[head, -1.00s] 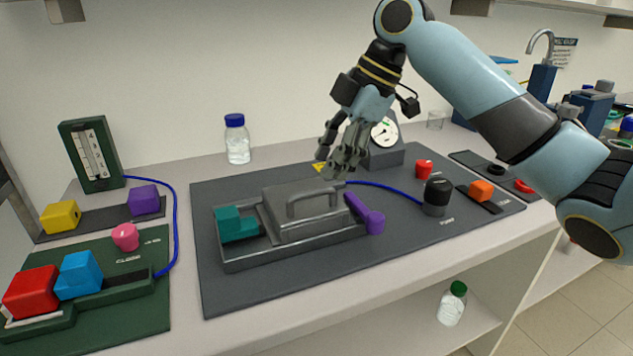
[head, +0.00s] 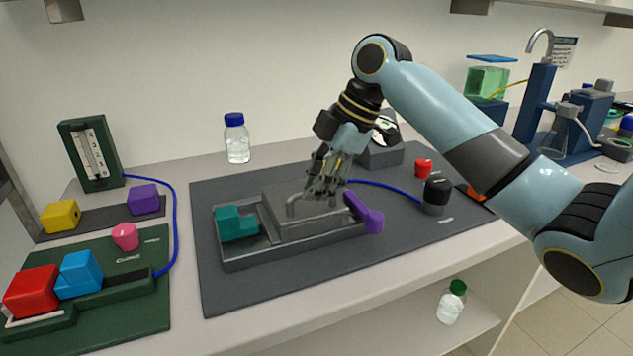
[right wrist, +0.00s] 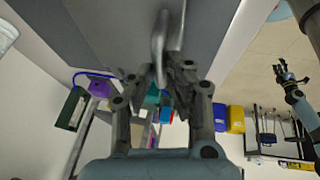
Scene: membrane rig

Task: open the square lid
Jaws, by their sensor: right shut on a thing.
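The grey square lid (head: 272,208) sits flat on the rectangular grey frame (head: 255,262). Its arched handle (head: 289,207) stands on top, partly hidden by my fingers. My right gripper (head: 323,190) is shut on the handle from above. In the right wrist view the handle (right wrist: 158,45) runs between the fingertips (right wrist: 161,84). A teal block (head: 236,228) is at the frame's left end. A purple latch-like piece (head: 366,214) is at its right end, close to the lid. My left gripper (right wrist: 284,73) shows only in the right wrist view, away from the bench, fingers apart.
A black knob (head: 436,191) and a red knob (head: 423,168) are to the right on the dark mat (head: 225,295). A gauge (head: 384,150) stands behind my gripper. A blue-capped bottle (head: 236,140) stands behind the mat. The mat's front is clear.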

